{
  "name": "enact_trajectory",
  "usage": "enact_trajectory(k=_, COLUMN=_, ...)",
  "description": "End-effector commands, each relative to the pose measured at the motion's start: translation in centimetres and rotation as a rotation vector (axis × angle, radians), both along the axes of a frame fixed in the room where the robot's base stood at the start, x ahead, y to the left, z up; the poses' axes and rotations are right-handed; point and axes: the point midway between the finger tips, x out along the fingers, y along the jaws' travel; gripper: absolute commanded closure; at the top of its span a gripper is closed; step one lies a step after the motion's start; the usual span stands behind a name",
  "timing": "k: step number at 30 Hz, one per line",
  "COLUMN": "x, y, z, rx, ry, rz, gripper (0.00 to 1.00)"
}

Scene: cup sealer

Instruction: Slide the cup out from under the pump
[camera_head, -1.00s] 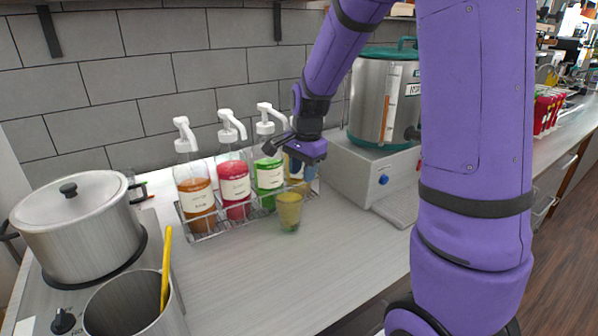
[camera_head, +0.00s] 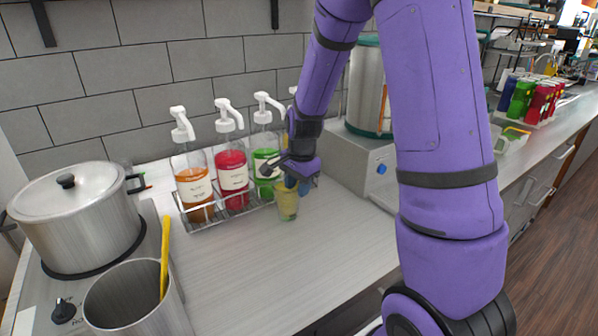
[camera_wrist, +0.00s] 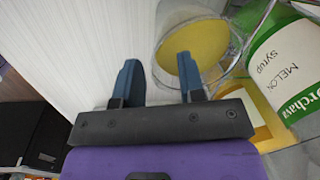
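The clear cup (camera_head: 287,207) with yellow contents stands upright on the counter, at the front right of the bottle rack. My gripper (camera_head: 298,184) is low over the cup and hides part of its top. In the wrist view, the cup (camera_wrist: 215,38) is at the top right. My gripper (camera_wrist: 158,78) has its two blue fingers apart, with one left of the cup and the other overlapping its yellow interior. I cannot tell whether either finger touches it. The pump above the cup is mostly hidden behind my arm.
The wire rack (camera_head: 215,215) holds several syrup bottles with white pumps, including green melon syrup (camera_head: 265,165). A pot (camera_head: 80,220) and a metal container (camera_head: 130,300) are left. The counter (camera_head: 290,265) in front is clear.

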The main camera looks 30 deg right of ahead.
Motion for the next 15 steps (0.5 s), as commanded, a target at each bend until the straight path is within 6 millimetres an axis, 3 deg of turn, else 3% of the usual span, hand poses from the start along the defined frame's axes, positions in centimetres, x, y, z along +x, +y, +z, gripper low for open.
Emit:
enact_trajectory(k=6, x=0.2, y=0.0, z=-2.2, rx=0.001, ry=0.002, rz=-0.001, gripper=0.64)
enact_trajectory(k=15, x=0.3, y=0.1, z=-2.7, rx=0.000, ry=0.000, rz=0.000, gripper=0.64)
